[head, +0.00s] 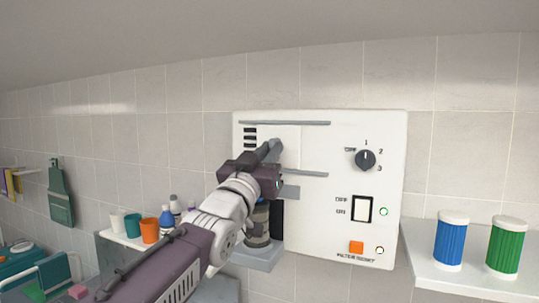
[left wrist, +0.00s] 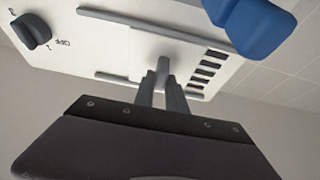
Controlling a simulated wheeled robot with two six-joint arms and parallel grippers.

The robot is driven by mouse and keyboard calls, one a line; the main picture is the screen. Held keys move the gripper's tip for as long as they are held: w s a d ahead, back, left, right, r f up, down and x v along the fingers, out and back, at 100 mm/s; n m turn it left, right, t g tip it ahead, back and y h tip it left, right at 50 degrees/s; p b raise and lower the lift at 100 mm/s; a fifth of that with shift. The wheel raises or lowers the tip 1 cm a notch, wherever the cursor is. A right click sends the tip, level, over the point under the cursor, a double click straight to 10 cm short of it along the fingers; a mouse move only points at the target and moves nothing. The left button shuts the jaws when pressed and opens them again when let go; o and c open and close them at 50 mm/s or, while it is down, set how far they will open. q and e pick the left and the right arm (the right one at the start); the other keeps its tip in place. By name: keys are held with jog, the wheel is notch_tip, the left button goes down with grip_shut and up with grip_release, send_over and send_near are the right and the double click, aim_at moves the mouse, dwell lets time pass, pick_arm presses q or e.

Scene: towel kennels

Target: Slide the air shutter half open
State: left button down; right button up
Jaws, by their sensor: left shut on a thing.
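The white wall panel (head: 320,215) carries the air shutter (head: 288,146), a pale plate between two grey horizontal rails. Dark vent slots (head: 250,137) show to the left of the plate. They also show beside the shutter in the left wrist view (left wrist: 207,70). My left gripper (head: 272,150) is at the shutter. In the left wrist view its fingers (left wrist: 163,68) are shut on the shutter's small handle, which they mostly hide. My arm covers the lower left of the vent area in the head view. My right gripper is not in view.
The panel also has a dial (head: 365,159), a rocker switch (head: 363,209) and an orange button (head: 356,247). A shelf at right holds blue (head: 451,240) and green (head: 505,247) canisters. Cups, including an orange one (head: 150,231), stand left. A blue shape (left wrist: 250,25) is near the wrist camera.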

pick_arm(q)
jog(key=shift+s+d, duration=0.15)
jog(key=shift+d, duration=0.2)
jog(key=c, duration=1.4)
grip_release()
jog(key=shift+o, duration=0.2)
jog(key=b+v, duration=0.4)
jog(key=v, duration=0.4)
jog(key=shift+s+a+f+b, duration=0.2)
jog(key=shift+a+f+b, duration=0.1)
jog(key=shift+a, duration=0.1)
